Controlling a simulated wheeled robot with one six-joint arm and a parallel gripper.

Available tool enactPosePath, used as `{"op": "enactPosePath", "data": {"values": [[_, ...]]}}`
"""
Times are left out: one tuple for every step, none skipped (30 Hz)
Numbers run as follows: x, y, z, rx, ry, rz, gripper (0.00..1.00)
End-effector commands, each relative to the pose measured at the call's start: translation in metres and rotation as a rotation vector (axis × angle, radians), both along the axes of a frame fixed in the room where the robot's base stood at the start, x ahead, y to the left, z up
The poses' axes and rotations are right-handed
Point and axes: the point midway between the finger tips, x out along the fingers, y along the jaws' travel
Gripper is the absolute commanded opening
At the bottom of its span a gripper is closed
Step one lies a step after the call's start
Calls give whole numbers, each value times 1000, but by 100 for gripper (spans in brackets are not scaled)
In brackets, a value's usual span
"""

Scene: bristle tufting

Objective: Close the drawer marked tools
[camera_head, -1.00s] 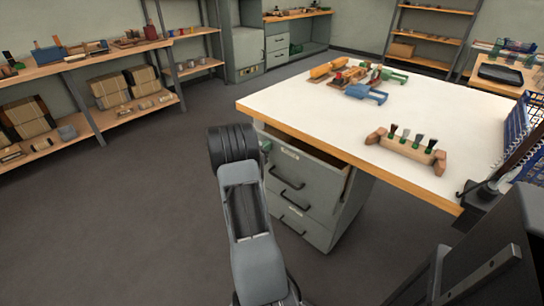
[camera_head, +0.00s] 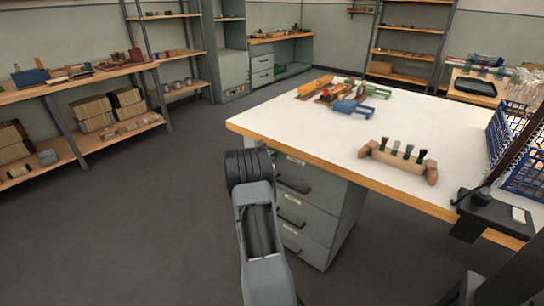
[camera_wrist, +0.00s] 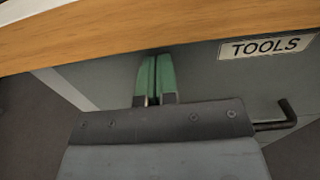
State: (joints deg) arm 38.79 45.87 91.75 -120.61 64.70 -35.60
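The tools drawer (camera_head: 318,182) is the top drawer of the grey cabinet under the white-topped workbench. Its front looks about flush with the drawers below; a small remaining gap cannot be ruled out. In the wrist view its label (camera_wrist: 265,47) reads TOOLS, and part of its dark handle (camera_wrist: 285,118) shows at the right. My gripper (camera_wrist: 156,78) has its green fingers together with nothing between them. The fingertips are at the grey drawer front, left of the label and just below the wooden bench edge. Whether they touch it is unclear.
The workbench top (camera_head: 300,122) overhangs the cabinet closely above my gripper. A wooden holder with brushes (camera_head: 398,158), a blue clamp (camera_head: 352,108) and a blue basket (camera_head: 525,160) stand on it. Shelves (camera_head: 100,80) line the left wall. The floor left of the cabinet is clear.

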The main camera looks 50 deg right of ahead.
Motion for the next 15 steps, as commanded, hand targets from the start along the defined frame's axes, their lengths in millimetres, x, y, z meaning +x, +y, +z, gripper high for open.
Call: {"op": "enactPosePath", "data": {"values": [[-1, -5, 6, -9, -4, -1, 0], [-1, -6, 6, -10, -4, -1, 0], [-2, -6, 6, -10, -4, -2, 0], [-2, -6, 6, -10, -4, -2, 0], [-2, -5, 6, -10, -4, -2, 0], [-2, -4, 7, -11, -4, -3, 0], [-2, -2, 7, -11, -4, -3, 0], [-2, 1, 7, -11, -3, -3, 0], [-3, 6, 7, -11, -3, -4, 0], [-3, 10, 7, -10, -3, -3, 0], [-2, 16, 7, -9, -3, -2, 0], [-2, 24, 6, -8, -2, 0, 0], [-1, 31, 5, -7, -2, 1, 0], [-1, 38, 5, -7, -2, 3, 0], [-1, 47, 6, -7, -1, 4, 0]]}}
